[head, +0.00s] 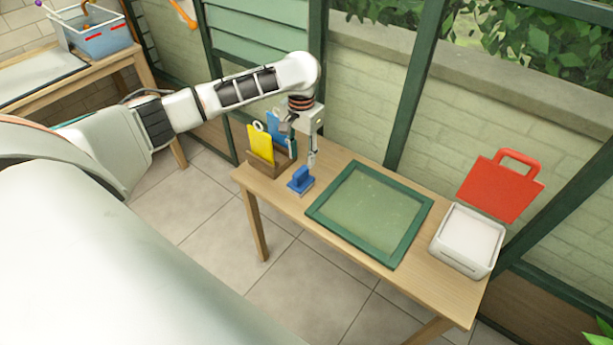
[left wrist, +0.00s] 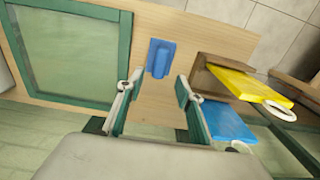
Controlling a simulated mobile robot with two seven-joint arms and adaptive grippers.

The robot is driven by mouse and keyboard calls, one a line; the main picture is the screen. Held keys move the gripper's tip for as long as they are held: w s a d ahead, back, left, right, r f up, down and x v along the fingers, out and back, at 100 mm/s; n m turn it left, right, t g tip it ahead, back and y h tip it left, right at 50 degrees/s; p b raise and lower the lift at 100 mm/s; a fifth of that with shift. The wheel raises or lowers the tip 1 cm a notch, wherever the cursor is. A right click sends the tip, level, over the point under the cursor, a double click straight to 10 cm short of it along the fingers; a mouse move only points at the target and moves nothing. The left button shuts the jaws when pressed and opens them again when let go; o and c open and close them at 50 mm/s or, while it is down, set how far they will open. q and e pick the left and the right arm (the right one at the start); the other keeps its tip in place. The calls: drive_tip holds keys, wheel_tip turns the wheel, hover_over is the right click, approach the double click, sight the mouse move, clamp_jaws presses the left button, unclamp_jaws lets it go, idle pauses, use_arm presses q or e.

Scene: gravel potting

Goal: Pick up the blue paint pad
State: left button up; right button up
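The blue paint pad (head: 300,181) lies on the wooden table near its left end, left of the green-framed panel. It also shows in the left wrist view (left wrist: 160,57), with its raised handle up. My left gripper (head: 302,157) is above the table, close to the pad and apart from it. In the left wrist view my left gripper (left wrist: 154,92) is open, with nothing between its fingers, and the pad lies just beyond the fingertips. My right gripper is in neither view.
A wooden holder (head: 268,166) with a yellow tool (head: 261,146) and a blue tool (head: 276,128) stands close beside the pad. The green-framed panel (head: 370,212) lies mid-table. A white container (head: 467,240) stands at the right end, near a red handled sheet (head: 500,188).

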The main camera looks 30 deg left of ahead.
sight(301, 170)
use_arm(q)
drive_tip(key=shift+s+f+b, duration=0.15)
drive_tip(key=shift+f+b, duration=0.05)
drive_tip(key=shift+f, duration=0.35)
drive_tip(key=shift+s+f+b, duration=0.15)
drive_tip(key=shift+f, duration=0.7)
drive_tip(key=f+b, duration=0.1)
drive_tip(key=f, duration=0.1)
drive_tip(key=f+b, duration=0.1)
drive_tip(key=shift+s+f, duration=0.4)
drive_tip(key=shift+w+f+b, duration=0.1)
drive_tip(key=shift+f+b, duration=0.25)
drive_tip(key=shift+f, duration=0.05)
drive_tip(key=shift+w, duration=0.1)
drive_tip(key=shift+r, duration=0.25)
clamp_jaws()
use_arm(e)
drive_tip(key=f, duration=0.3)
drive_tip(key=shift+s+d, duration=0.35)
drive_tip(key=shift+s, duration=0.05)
